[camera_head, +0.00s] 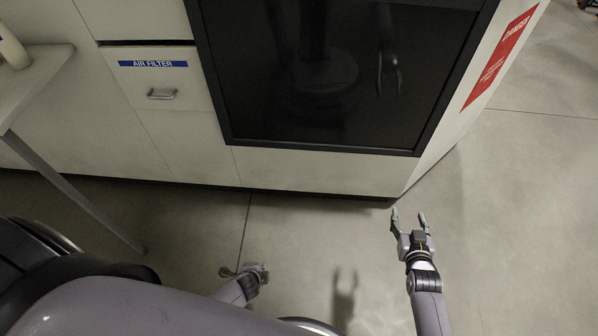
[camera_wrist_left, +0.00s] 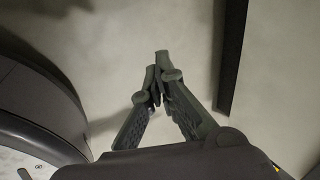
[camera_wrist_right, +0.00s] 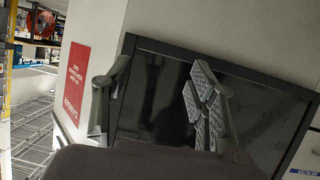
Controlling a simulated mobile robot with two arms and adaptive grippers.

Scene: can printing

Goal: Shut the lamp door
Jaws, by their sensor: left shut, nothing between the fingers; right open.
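No panel labelled as a lamp door shows, so I cannot tell which part it is. A white machine has a dark glossy panel (camera_head: 335,75) in a black frame, which looks flush with the front. The panel also shows in the right wrist view (camera_wrist_right: 160,105). My right gripper (camera_head: 409,215) is open and empty, in front of the machine's lower right corner and apart from it. Its spread fingers show in the right wrist view (camera_wrist_right: 155,80). My left gripper (camera_head: 230,271) is shut and empty over the floor; its fingertips meet in the left wrist view (camera_wrist_left: 163,72).
A white panel labelled AIR FILTER (camera_head: 152,78) with a small handle (camera_head: 161,95) is left of the dark panel. A red DANGER sign (camera_head: 499,58) is on the machine's right side. A table (camera_head: 40,75) stands at the left. The floor (camera_head: 520,220) at right is clear.

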